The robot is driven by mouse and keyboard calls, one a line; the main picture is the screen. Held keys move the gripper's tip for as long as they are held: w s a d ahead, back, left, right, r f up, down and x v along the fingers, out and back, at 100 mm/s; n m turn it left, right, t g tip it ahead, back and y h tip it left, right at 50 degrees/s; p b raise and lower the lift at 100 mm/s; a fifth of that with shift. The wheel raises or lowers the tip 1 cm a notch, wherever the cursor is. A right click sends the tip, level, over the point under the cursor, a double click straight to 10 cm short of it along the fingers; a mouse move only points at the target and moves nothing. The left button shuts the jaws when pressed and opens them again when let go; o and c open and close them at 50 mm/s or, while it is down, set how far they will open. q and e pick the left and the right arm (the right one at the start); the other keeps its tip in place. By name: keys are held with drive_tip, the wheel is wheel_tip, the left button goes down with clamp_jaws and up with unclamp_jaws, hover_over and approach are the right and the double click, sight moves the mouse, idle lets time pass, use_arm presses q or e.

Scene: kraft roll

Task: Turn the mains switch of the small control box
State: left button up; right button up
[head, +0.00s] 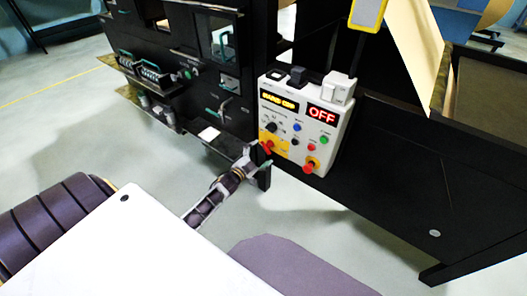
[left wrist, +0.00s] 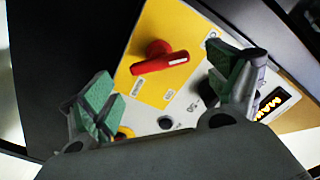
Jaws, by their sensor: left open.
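The small control box (head: 297,148) is a pale box on the dark machine front, with a lit amber display and a red OFF display (head: 322,115). Its mains switch (head: 267,147) is a red rotary handle on a yellow plate at the lower left. In the left wrist view the red handle (left wrist: 160,57) lies beyond my fingers, between their directions, and nothing touches it. My left gripper (head: 261,161) is just below the switch in the head view. In the left wrist view it is open and empty, with green-padded fingers (left wrist: 165,92). My right gripper is not in view.
Another red knob (head: 310,165) sits on a yellow patch at the box's lower right, with several coloured buttons above. Grey and black blocks (head: 340,89) stand on the box top. Dark machine panels (head: 400,190) flank it. Pale floor (head: 110,140) is clear at left.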

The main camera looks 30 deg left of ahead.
use_arm(q)
drive_tip(key=s, duration=0.7)
drive_tip(key=shift+s+a, duration=0.35)
drive_tip(key=shift+f, duration=0.15)
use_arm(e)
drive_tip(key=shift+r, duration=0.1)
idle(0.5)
